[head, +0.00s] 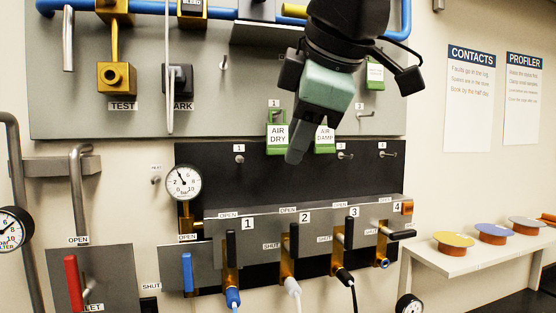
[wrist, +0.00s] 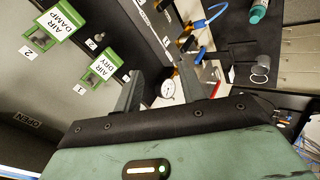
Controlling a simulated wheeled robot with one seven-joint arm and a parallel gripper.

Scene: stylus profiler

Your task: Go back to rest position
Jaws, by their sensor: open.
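My gripper (head: 296,150) hangs from the top of the head view, in front of the grey and black wall panels. Its body is pale green with dark fingers that point down. In the wrist view the two fingers (wrist: 160,66) stand apart with nothing between them. The gripper partly covers the green AIR DAMP tag (head: 325,137) in the head view. The green AIR DRY tag (head: 278,135) hangs just left of the fingers. Both tags also show at the left of the wrist view. I cannot tell how far the fingers are from the wall.
Below is a valve manifold (head: 262,222) with several black levers; levers 1 to 3 stand upright, lever 4 lies sideways. A gauge (head: 183,183) is at its left, near a blue lever (head: 187,272) and a red lever (head: 73,283). A shelf (head: 470,262) with coloured discs is at right.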

